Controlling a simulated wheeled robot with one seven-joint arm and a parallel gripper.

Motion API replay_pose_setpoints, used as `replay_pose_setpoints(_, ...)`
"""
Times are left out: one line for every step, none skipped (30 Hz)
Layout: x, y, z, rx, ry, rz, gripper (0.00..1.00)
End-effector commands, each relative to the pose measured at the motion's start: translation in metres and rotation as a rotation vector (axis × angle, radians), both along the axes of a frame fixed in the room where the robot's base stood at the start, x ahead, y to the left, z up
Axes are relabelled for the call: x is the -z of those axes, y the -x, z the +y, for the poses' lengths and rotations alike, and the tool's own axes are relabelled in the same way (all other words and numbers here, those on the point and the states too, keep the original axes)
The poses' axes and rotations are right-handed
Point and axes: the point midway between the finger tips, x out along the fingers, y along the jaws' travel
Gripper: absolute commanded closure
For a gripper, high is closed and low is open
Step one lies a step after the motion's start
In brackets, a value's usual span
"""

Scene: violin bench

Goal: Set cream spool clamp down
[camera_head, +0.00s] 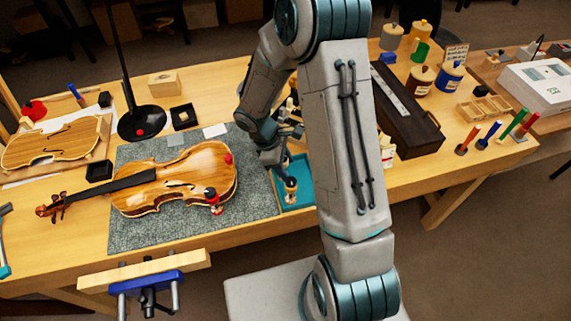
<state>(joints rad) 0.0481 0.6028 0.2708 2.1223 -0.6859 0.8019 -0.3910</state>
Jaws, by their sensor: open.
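My gripper (282,168) is open above the teal-lined tray (303,172), just right of the violin. A small clamp with a cream or tan spool top (290,185) stands upright in the tray, right below the fingertips. I cannot tell whether the fingers still touch it. The violin (185,175) lies on a grey mat (135,233). One clamp with a red and dark spool (213,197) sits at its lower edge, and a red spool (229,158) shows at its right end. My arm hides the right part of the tray.
A black lamp (142,122) stands behind the violin. A long dark case (405,110) lies right of my arm, with jars (420,80) behind it. A blue vise (148,283) is at the bench's front edge. Bare bench lies around the tray's front.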

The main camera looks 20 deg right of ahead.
Motion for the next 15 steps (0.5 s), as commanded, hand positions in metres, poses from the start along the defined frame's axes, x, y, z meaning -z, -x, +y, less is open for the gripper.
replay_pose_setpoints(-0.004, 0.0, 0.0, 0.0, 0.0, 0.0, 0.49)
replay_pose_setpoints(-0.006, 0.0, 0.0, 0.0, -0.001, -0.001, 0.49)
replay_pose_setpoints(-0.009, -0.002, 0.003, 0.001, 0.0, -0.004, 0.49)
replay_pose_setpoints(-0.013, -0.003, 0.004, 0.001, 0.0, -0.005, 0.49)
replay_pose_setpoints(-0.018, -0.004, 0.006, 0.0, 0.001, -0.007, 0.49)
replay_pose_setpoints(-0.025, -0.005, 0.009, 0.001, 0.0, -0.006, 0.49)
replay_pose_setpoints(-0.031, -0.006, 0.011, 0.0, 0.0, -0.007, 0.49)
replay_pose_setpoints(-0.037, -0.007, 0.013, 0.0, 0.0, -0.007, 0.49)
replay_pose_setpoints(-0.046, -0.009, 0.017, -0.001, -0.001, -0.008, 0.49)
replay_pose_setpoints(-0.053, -0.01, 0.019, 0.0, -0.001, -0.008, 0.49)
replay_pose_setpoints(-0.059, -0.011, 0.022, 0.0, -0.001, -0.007, 0.49)
replay_pose_setpoints(-0.067, -0.012, 0.024, 0.0, 0.0, -0.007, 0.49)
replay_pose_setpoints(-0.072, -0.013, 0.027, 0.001, -0.001, -0.007, 0.49)
replay_pose_setpoints(-0.078, -0.014, 0.029, 0.0, -0.001, -0.006, 0.49)
replay_pose_setpoints(-0.085, -0.015, 0.031, 0.0, 0.0, -0.006, 0.49)
